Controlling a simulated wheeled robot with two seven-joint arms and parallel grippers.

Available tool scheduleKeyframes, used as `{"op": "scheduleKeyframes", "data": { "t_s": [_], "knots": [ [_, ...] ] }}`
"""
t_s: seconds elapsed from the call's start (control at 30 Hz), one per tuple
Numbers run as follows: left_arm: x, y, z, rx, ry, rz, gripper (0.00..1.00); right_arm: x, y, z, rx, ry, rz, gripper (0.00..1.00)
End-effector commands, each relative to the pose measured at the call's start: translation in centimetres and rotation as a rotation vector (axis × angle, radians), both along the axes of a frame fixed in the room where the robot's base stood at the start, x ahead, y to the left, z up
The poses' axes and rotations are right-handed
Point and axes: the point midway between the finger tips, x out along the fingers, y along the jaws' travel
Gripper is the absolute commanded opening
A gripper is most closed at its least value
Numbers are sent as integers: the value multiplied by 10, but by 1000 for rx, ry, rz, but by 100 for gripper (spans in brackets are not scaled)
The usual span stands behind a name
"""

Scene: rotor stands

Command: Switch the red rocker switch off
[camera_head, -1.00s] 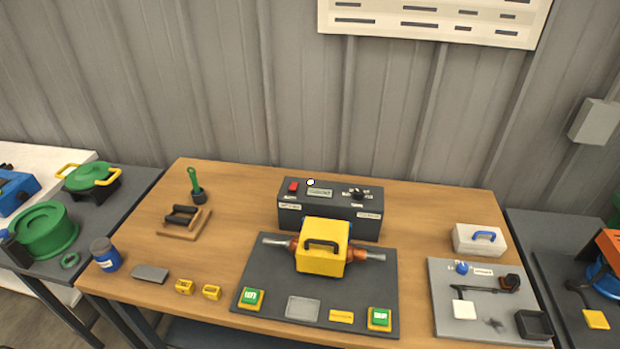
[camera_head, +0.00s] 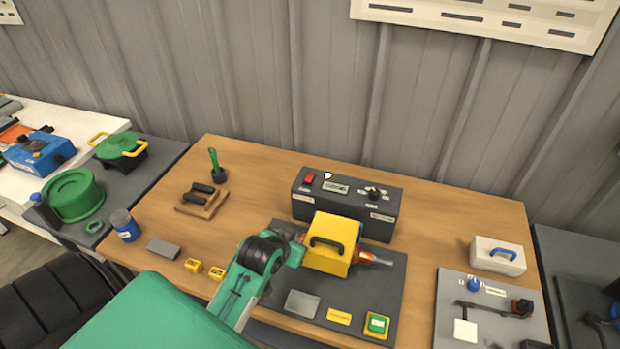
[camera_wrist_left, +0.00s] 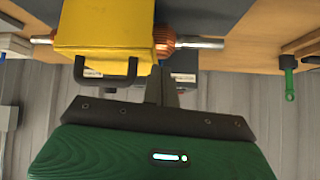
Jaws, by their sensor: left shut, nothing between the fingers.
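The red rocker switch (camera_head: 310,178) is on the top left of a dark grey control box (camera_head: 345,206) at the back of the wooden table. I cannot tell its rocker position. My left arm reaches in from the lower left, its green wrist beside a yellow housing (camera_head: 331,243) in front of the box. In the left wrist view my left gripper (camera_wrist_left: 161,80) is shut and empty, its fingers just beside the yellow housing (camera_wrist_left: 105,38). Part of the control box (camera_wrist_left: 205,88) shows behind them; the switch is not visible there. My right gripper is not in view.
The yellow housing and its black handle stand on a dark mat (camera_head: 386,290) in front of the control box. A brush in a cup (camera_head: 218,168) and a wooden rack (camera_head: 200,200) are at the left. A white case (camera_head: 497,255) is at the right. Bare table lies left of the box.

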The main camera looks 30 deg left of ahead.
Motion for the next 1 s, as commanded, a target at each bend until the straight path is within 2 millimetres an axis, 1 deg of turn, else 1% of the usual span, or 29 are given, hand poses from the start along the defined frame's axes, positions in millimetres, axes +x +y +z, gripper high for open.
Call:
{"op": "scheduleKeyframes", "data": {
  "t_s": [0.03, 0.1, 0.2, 0.33, 0.43, 0.53, 0.87, 1.0],
  "knots": [
    [19, 12, 13, -1, -56, 24, 0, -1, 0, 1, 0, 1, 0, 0],
    [41, 28, 31, -2, -134, 55, 0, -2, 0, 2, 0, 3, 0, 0],
    [68, 50, 54, -5, -234, 98, 0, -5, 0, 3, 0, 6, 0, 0],
    [90, 71, 78, -8, -329, 139, 0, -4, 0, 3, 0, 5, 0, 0],
    [98, 81, 88, -8, -369, 157, 0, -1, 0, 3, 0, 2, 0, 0],
    [102, 84, 92, -9, -386, 164, 0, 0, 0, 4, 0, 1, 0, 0],
    [102, 85, 92, -8, -387, 165, 0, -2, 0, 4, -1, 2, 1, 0],
    [108, 86, 90, -9, -386, 164, 0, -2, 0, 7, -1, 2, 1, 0]
  ]
}}
